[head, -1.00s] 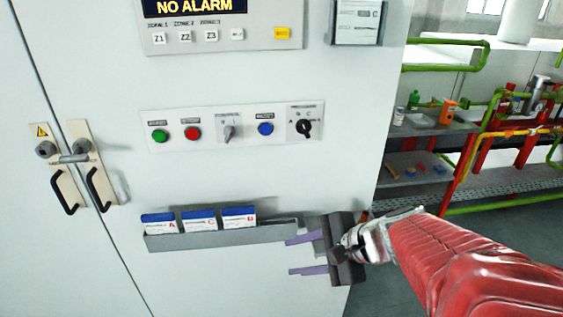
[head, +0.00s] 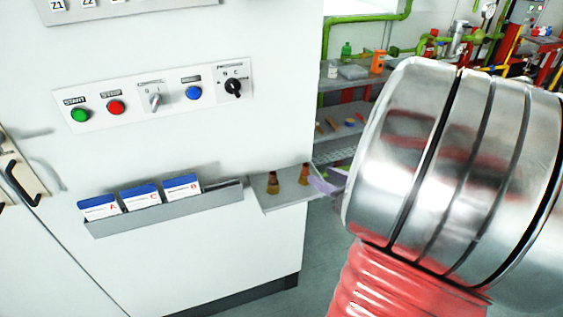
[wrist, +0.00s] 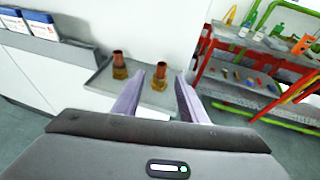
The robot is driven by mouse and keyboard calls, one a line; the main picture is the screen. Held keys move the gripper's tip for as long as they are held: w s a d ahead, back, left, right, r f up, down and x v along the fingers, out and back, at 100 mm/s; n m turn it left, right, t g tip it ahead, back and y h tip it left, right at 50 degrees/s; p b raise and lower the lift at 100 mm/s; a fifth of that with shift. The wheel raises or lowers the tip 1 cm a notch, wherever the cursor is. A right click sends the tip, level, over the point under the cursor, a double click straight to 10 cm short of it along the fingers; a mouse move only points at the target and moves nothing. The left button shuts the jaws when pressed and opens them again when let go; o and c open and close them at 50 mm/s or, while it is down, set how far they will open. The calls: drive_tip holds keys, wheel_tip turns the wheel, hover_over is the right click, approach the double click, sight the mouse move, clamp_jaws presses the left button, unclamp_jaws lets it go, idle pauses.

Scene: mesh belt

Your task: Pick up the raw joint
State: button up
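Two small joint-like pieces, dark copper-brown on top and yellowish brass below, stand upright on a small grey shelf (head: 285,201). The left piece (head: 272,183) and the right piece (head: 304,175) look alike; I cannot tell which is the raw joint. In the wrist view the left piece (wrist: 119,66) is outside my left finger, and the right piece (wrist: 160,75) shows in the gap between my fingers. My gripper (wrist: 160,80) is open, with purple fingers and nothing held. In the head view its fingers are just right of the right piece, partly hidden by my arm.
The shelf adjoins a white cabinet with a control panel (head: 155,97) and a card holder (head: 165,208) left of the pieces. A rack with green and red pipes and bottles stands behind at right in the wrist view (wrist: 265,45).

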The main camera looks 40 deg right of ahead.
sight(307, 168)
idle(0.3)
drive_tip(key=x, duration=0.8)
drive_tip(key=shift+w+f, duration=0.1)
drive_tip(key=shift+w+d, duration=0.1)
drive_tip(key=shift+w, duration=0.05)
drive_tip(key=shift+x, duration=2.6)
drive_tip(key=shift+d, duration=0.1)
clamp_jaws()
